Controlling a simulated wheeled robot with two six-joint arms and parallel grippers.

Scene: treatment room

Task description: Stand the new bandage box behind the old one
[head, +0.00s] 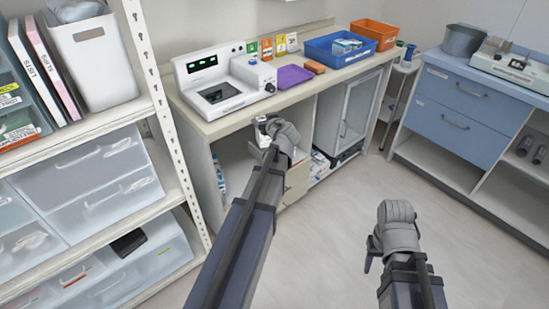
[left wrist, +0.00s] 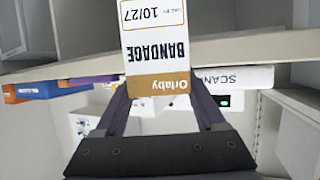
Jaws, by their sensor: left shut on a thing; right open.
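My left gripper (head: 268,132) is shut on a bandage box (left wrist: 155,45), held in front of the counter's front edge, over the open lower compartment. The box is white with an ochre band; its print reads "Orlaby", "BANDAGE" and "10/27", upside down in the left wrist view. In the head view only a small part of the box (head: 260,126) shows beside the gripper. My right gripper (head: 372,254) is open and empty above the floor, at the lower right. I cannot make out an old bandage box in either view.
The counter (head: 235,123) bears a white device (head: 215,85), a purple tray (head: 292,76), a blue bin (head: 338,47) and an orange bin (head: 374,34). A shelf rack (head: 165,120) stands close on the left. The floor (head: 335,235) between the furniture is clear.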

